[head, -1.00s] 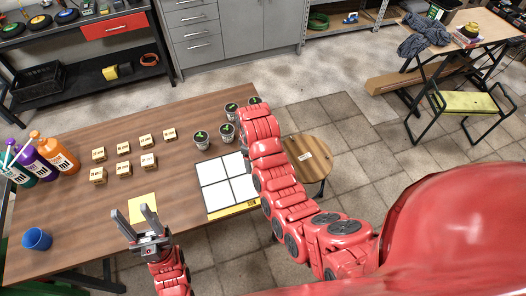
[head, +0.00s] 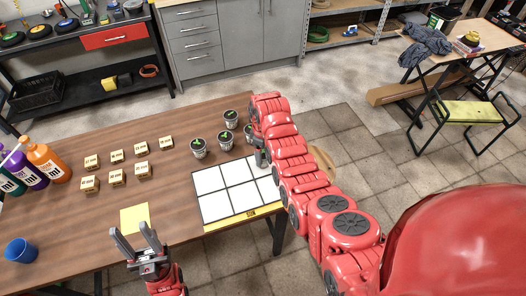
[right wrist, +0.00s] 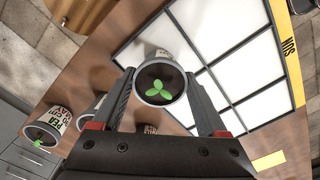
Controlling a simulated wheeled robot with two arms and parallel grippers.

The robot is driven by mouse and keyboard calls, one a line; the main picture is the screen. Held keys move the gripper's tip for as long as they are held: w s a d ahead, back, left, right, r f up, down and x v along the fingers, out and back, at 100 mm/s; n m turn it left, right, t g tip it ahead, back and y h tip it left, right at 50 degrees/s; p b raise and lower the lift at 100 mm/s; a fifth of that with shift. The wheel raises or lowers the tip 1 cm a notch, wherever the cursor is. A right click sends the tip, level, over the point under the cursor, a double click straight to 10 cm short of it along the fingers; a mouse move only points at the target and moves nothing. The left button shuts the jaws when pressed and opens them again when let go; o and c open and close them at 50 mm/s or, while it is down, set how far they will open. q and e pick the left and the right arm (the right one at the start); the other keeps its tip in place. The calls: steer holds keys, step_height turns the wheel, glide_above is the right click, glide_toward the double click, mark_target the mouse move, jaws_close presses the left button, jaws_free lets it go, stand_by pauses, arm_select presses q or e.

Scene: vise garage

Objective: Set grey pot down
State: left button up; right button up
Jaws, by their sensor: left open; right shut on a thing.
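My right gripper (right wrist: 160,85) is shut on a grey pot (right wrist: 150,55) with a green sprout in dark soil. In the right wrist view the pot is between the two fingers, close to the white gridded tray (right wrist: 215,40); I cannot tell whether it touches anything below. In the head view my right gripper (head: 262,158) is at the tray's (head: 222,222) far right part, mostly hidden by my arm, and the held pot is not clearly seen. My left gripper (head: 134,232) is open and empty by the table's front edge.
Several other potted sprouts (head: 198,148) stand behind the tray. A round stool (head: 323,158) is partly hidden beyond the table's right end.

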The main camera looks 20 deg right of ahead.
steer(key=shift+f, duration=0.15)
steer(key=o, duration=1.4)
steer(key=shift+r, duration=0.2)
